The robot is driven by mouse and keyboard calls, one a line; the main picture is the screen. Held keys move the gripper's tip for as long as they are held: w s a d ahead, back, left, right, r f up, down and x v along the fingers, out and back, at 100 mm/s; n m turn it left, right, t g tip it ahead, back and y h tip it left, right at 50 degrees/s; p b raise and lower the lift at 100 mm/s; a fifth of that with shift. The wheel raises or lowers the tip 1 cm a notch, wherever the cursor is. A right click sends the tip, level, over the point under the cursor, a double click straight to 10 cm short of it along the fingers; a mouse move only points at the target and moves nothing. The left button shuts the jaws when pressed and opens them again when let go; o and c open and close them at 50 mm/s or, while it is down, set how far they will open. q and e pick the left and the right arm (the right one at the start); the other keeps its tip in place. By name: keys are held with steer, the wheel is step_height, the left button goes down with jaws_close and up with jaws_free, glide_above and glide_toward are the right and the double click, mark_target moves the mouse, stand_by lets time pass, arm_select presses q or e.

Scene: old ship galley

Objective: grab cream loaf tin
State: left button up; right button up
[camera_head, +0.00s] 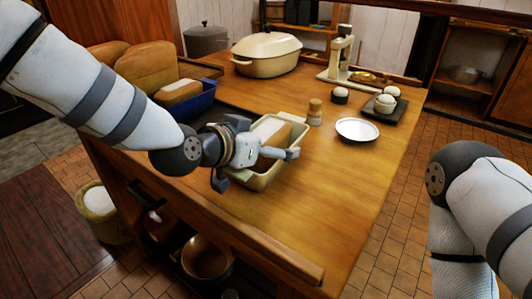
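The cream loaf tin (264,182) sits on the wooden table near its front edge, in the middle of the head view. The gripper hides part of the tin. I cannot tell whether the fingers touch it. My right arm is at the right edge of the view, and its gripper is out of the picture.
A blue tin (198,105) with a loaf stands behind my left arm. A small wooden shaker (315,112) and a white plate (357,129) are close right of the cream tin. A lidded cream pot (267,55) and scale (340,60) stand farther back. The table's right front is clear.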

arm_select(q)
steer(key=c, duration=1.1)
steer(key=shift+r, duration=0.15)
